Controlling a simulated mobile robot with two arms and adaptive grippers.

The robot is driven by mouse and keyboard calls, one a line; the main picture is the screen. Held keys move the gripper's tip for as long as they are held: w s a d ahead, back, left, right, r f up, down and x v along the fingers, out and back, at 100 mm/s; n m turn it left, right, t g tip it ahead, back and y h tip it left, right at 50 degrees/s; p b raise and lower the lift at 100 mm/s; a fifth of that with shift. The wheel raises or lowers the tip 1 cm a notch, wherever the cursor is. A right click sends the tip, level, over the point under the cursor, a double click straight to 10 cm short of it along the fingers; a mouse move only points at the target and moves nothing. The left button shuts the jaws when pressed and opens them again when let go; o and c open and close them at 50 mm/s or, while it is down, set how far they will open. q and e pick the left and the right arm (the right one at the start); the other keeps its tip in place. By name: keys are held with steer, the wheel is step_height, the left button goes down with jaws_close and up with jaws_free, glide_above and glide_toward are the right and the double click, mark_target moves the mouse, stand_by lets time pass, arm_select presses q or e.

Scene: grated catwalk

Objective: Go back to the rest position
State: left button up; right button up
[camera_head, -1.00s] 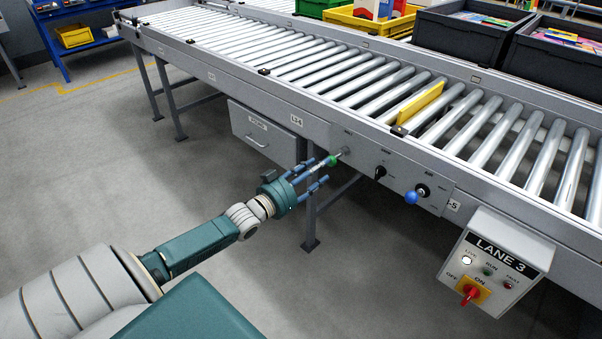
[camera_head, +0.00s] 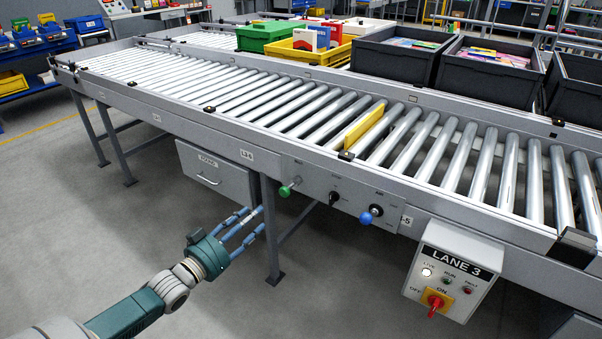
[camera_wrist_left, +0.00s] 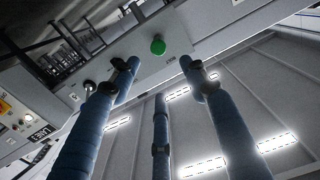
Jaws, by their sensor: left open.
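My left gripper (camera_head: 250,218) has blue fingers and a teal body. It is open and empty, in front of and below the conveyor's side rail. The left wrist view shows its three fingers (camera_wrist_left: 158,72) spread apart with nothing between them. The nearest thing is a green knob (camera_head: 285,190) on the rail's control panel, up and right of the fingertips and apart from them. The green knob also shows in the left wrist view (camera_wrist_left: 158,47), beyond the fingertips. My right gripper is not in view.
The roller conveyor (camera_head: 225,118) crosses the view; a yellow plate (camera_head: 365,127) stands on its rollers. A blue knob (camera_head: 366,217), a black knob (camera_head: 333,198) and the LANE 3 box (camera_head: 450,270) are to the right. A drawer (camera_head: 214,172) hangs below. Floor is clear around my arm.

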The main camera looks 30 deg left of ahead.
arm_select(q)
steer(key=shift+f, duration=0.1)
steer(key=s+d+f+g, duration=0.3)
steer(key=f, duration=0.6)
steer(key=s+d+f+g+y, duration=0.15)
steer(key=s+f, duration=0.25)
steer(key=f, duration=0.4)
steer(key=s+d+f+g, duration=0.3)
steer(key=f, duration=0.6)
steer(key=s+d+f+m+g, duration=0.1)
steer(key=s+d+f+g, duration=0.3)
steer(key=s+d+f, duration=0.5)
steer(key=s+d+f+g, duration=0.4)
steer(key=s+d+f, duration=0.3)
steer(key=s, duration=0.4)
steer(key=s+a+r+g+p, duration=0.1)
steer(key=s+r+p, duration=1.4)
steer(key=p, duration=1.7)
step_height(320, 180, up, 4)
steer(key=shift+s+a+r+m, duration=0.2)
steer(key=shift+s+a+m, duration=0.1)
steer(key=shift+a, duration=0.6)
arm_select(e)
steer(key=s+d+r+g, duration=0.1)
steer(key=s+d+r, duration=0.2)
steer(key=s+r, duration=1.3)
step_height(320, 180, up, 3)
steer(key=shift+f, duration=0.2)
